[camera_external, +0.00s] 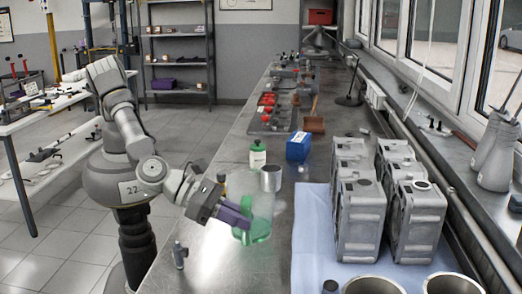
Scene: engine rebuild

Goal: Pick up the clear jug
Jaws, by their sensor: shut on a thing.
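The clear jug (262,188) is see-through with a green lower part and green handle. It is upright at the left side of the long metal bench, in front of a grey metal can. My gripper (243,214) reaches it from the left, its purple fingers shut on the jug's side. The fingertips partly overlap the jug, so the exact contact is hidden. I cannot tell whether the jug's base touches the bench.
A green-and-white bottle (258,156) and a metal can (271,178) stand close behind the jug. A blue box (298,147) is further back. Grey engine blocks (357,215) stand on a pale blue cloth (309,230) at right. A small metal part (180,255) stands near the front left edge.

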